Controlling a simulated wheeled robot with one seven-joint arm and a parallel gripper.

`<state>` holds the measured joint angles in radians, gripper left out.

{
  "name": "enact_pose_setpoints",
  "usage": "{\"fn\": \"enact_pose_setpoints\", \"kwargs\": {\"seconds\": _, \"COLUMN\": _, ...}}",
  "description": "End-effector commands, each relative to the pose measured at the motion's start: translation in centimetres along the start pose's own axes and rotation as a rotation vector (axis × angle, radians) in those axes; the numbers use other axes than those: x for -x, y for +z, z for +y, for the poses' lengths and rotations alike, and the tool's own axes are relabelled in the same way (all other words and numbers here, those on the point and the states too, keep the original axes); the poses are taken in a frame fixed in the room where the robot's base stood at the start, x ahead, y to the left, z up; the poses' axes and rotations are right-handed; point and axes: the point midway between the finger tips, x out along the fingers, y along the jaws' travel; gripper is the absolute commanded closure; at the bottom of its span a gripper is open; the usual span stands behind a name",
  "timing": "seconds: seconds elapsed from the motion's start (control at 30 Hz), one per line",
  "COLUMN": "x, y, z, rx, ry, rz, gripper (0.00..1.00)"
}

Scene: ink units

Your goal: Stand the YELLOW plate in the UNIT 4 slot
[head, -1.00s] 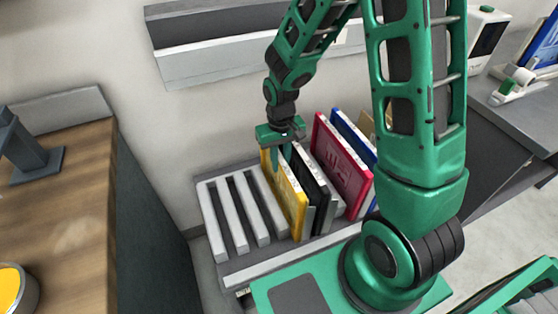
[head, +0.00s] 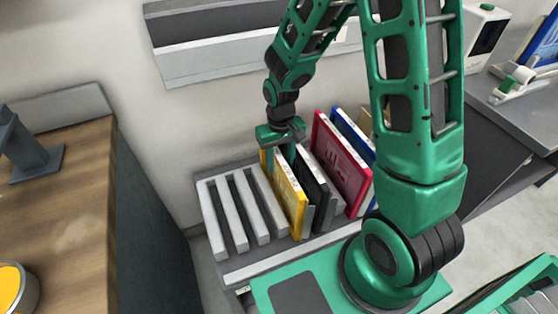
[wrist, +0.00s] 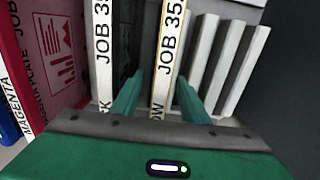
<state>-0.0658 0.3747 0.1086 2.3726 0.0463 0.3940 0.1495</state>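The yellow plate (head: 288,201) stands upright in the grey slotted rack (head: 254,264), left of the black plate. My gripper (head: 280,160) is above its back end. In the wrist view my gripper's green fingers (wrist: 158,98) are open, one on each side of the yellow plate's white label edge (wrist: 168,58), with gaps beside it. The edge reads "JOB 35", partly cut off. Empty slots between grey ribs (head: 244,208) lie left of the yellow plate. No "UNIT 4" marking is readable in either view.
The black plate (head: 313,188) stands close on the right, then the magenta plate (head: 340,165) and a blue plate (head: 354,138). My own arm hides part of the rack's right side. A wooden counter (head: 75,210) stands left; the wall is behind.

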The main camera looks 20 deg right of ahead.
Motion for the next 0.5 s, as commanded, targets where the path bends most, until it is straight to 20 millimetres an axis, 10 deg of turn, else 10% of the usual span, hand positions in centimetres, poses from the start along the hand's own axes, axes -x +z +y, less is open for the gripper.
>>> {"fn": "enact_pose_setpoints", "kwargs": {"seconds": 0.5, "x": 3.0, "y": -0.2, "z": 0.0, "rx": 0.0, "ry": -0.001, "rz": 0.007, "gripper": 0.59}}
